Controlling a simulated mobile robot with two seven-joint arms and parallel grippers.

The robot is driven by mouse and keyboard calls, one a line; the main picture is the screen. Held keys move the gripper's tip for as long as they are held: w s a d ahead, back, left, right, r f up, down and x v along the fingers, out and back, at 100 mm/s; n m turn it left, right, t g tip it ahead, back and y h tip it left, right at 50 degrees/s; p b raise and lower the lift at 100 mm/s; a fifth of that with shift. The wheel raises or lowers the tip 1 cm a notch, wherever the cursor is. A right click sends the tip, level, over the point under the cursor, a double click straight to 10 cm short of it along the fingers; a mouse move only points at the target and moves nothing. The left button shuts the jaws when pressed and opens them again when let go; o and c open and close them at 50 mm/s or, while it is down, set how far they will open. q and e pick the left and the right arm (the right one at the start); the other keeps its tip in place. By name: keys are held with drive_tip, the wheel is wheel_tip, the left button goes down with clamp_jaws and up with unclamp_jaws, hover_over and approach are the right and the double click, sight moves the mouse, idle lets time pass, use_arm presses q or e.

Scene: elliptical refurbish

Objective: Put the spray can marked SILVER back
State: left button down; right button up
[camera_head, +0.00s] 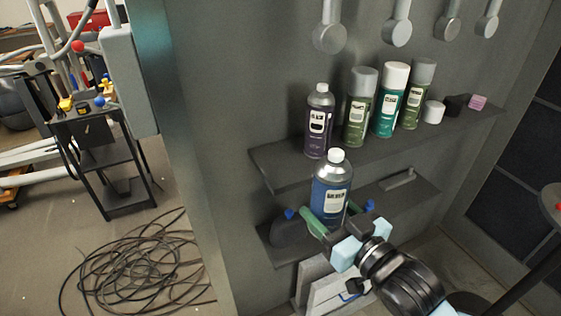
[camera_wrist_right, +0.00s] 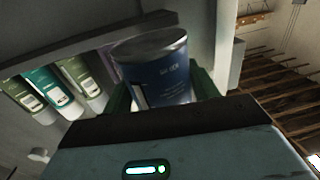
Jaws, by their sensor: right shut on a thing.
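My right gripper (camera_head: 329,217) is shut on a blue spray can (camera_head: 332,190) with a silver shoulder and white cap. The can is nearly upright in front of the shelves, overlapping the upper shelf's front edge in the head view. In the right wrist view the can (camera_wrist_right: 160,72) sits between the green fingers. Its label is too small to read, so I cannot tell whether it says SILVER. On the upper shelf (camera_head: 270,165) stand a purple can (camera_head: 319,122), two green cans (camera_head: 358,110) (camera_head: 414,95) and a teal can (camera_head: 390,102). My left gripper is out of view.
A white cap (camera_head: 433,111), a dark item and a pink block (camera_head: 478,102) lie at the upper shelf's right. The lower shelf (camera_head: 415,198) holds a grey bar (camera_head: 398,180). Round grey tools (camera_head: 329,37) hang above. Tangled cable (camera_head: 135,275) covers the floor left.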

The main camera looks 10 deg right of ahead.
sight(325, 166)
drive_tip(key=w+r+n+g+y, duration=0.1)
drive_tip(key=a+r+n+y, duration=0.1)
drive_tip(key=r, duration=0.1)
drive_tip(key=w+r+n+g+y, duration=0.1)
drive_tip(key=r+y, duration=0.1)
drive_tip(key=shift+w+a+g+p, duration=0.3)
drive_tip(key=shift+w+a+p, duration=0.05)
drive_tip(key=shift+a, duration=0.05)
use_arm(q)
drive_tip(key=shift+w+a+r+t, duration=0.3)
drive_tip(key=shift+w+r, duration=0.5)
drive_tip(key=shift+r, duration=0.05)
use_arm(e)
drive_tip(key=shift+w+d+r+n+g+y, duration=0.55)
drive_tip(key=shift+w+d+r, duration=0.4)
drive_tip(key=shift+d+r, duration=0.2)
